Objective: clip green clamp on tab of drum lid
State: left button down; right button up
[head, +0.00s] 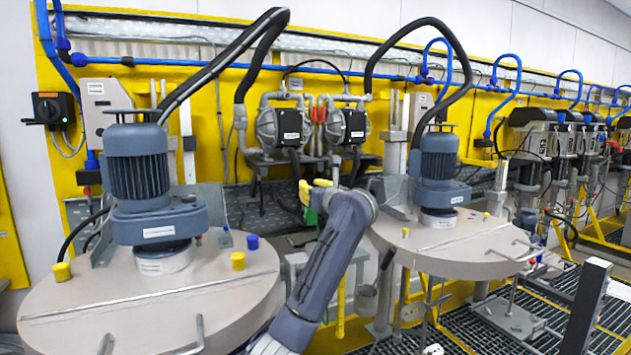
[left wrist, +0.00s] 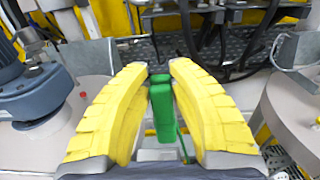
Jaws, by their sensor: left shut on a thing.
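My left gripper (head: 318,186) has yellow fingers and is in the gap between two drums. In the left wrist view, its fingers (left wrist: 160,72) are shut on a green clamp (left wrist: 161,105), with a longer green part hanging below. In the head view only a bit of the green clamp (head: 310,216) shows beside my wrist. The left drum lid (head: 150,300) and the right drum lid (head: 455,245) are beige discs with grey motors on top. The clamp is apart from both lids. I cannot make out the tab clearly. My right gripper is not in view.
The left motor (head: 140,175) and right motor (head: 438,165) rise from the lids, with thick black hoses overhead. Two pumps (head: 283,125) hang on the yellow wall behind. A dark post (head: 587,305) stands at the front right. Metal handles (head: 512,252) stick up from the lids.

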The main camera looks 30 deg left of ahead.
aim_at(312, 220)
pick_arm(q)
jog(key=shift+f, duration=2.35)
jog(key=shift+s+f, duration=0.1)
jog(key=shift+f, duration=2.05)
